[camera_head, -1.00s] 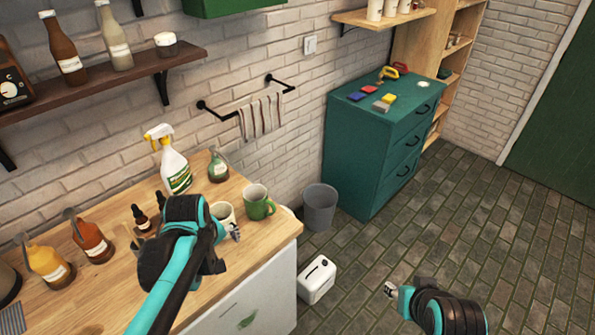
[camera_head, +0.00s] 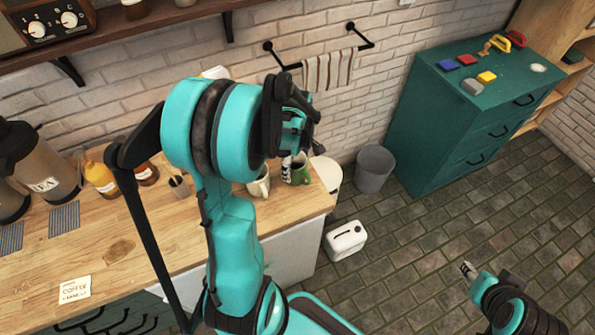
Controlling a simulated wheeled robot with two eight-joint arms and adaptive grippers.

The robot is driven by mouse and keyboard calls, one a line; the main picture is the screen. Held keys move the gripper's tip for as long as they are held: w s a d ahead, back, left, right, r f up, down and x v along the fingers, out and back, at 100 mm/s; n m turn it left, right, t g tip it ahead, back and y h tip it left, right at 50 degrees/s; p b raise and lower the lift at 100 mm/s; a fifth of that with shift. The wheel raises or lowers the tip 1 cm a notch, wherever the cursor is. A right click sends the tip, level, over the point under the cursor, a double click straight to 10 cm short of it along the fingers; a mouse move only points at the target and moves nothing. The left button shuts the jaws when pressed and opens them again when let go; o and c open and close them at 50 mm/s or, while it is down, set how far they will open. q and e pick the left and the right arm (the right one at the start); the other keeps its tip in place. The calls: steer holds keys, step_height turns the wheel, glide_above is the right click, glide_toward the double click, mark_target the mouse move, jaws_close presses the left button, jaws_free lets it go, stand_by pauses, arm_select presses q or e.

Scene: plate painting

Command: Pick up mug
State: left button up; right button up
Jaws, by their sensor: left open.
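A green mug (camera_head: 300,172) stands near the right end of the wooden counter, partly hidden by my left gripper. A white mug (camera_head: 260,185) stands just left of it, also partly covered by my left arm. My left gripper (camera_head: 290,165) is open, with its fingers over the green mug in the picture; I cannot tell whether they touch it. My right gripper (camera_head: 467,270) is low at the right over the floor, away from the mugs, and its opening is too small to tell.
The wooden counter (camera_head: 190,235) holds bottles (camera_head: 100,178) and dark dispensers (camera_head: 45,170) at the left. A green cabinet (camera_head: 440,130) stands further right.

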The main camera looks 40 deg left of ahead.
arm_select(q)
steer(key=shift+f, duration=1.05)
steer(key=shift+c, duration=0.4)
steer(key=c, duration=1.6)
steer(key=shift+r, duration=0.2)
